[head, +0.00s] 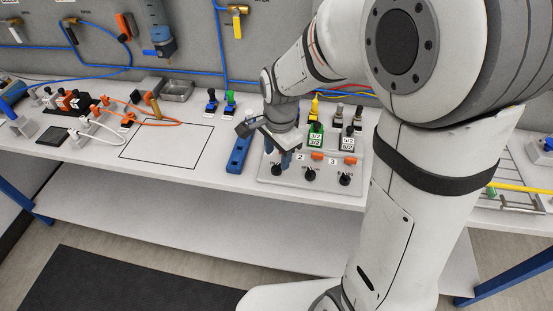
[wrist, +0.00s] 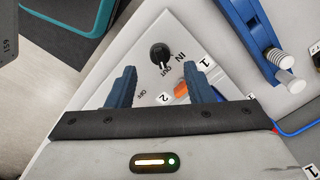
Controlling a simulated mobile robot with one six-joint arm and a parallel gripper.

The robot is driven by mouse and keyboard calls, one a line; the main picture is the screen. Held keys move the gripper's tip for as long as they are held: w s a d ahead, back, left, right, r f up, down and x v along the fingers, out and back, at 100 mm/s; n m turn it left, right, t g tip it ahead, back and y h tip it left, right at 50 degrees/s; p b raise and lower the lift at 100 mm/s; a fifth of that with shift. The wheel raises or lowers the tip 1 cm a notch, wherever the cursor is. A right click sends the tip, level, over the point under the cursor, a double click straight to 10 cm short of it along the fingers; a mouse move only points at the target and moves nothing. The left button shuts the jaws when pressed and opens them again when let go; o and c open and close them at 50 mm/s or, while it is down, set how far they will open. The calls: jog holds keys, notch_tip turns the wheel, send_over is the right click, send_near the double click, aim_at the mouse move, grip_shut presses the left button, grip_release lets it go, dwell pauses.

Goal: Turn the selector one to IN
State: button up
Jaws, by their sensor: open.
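Selector one is a black knob (head: 277,170) at the front left of the pale control panel (head: 325,187). My gripper (head: 281,160) is over the panel's left end, pointing down close to the knob. In the wrist view its blue fingers (wrist: 165,66) are open, with the knob slightly beyond the gap between the tips. I see no contact with the knob.
Two more black knobs (head: 310,173) (head: 345,179) stand to the right on the panel, with orange parts behind them. Green (head: 316,136) and white labelled blocks stand behind. A blue bar (head: 239,154) lies left of the panel. The outlined table area (head: 168,146) farther left is mostly clear.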

aim_at(277, 166)
jog(key=shift+w+f, duration=0.1)
jog(key=shift+f, duration=2.15)
jog(key=shift+a, duration=0.1)
jog(key=shift+c, duration=0.2)
jog(key=c, duration=0.9)
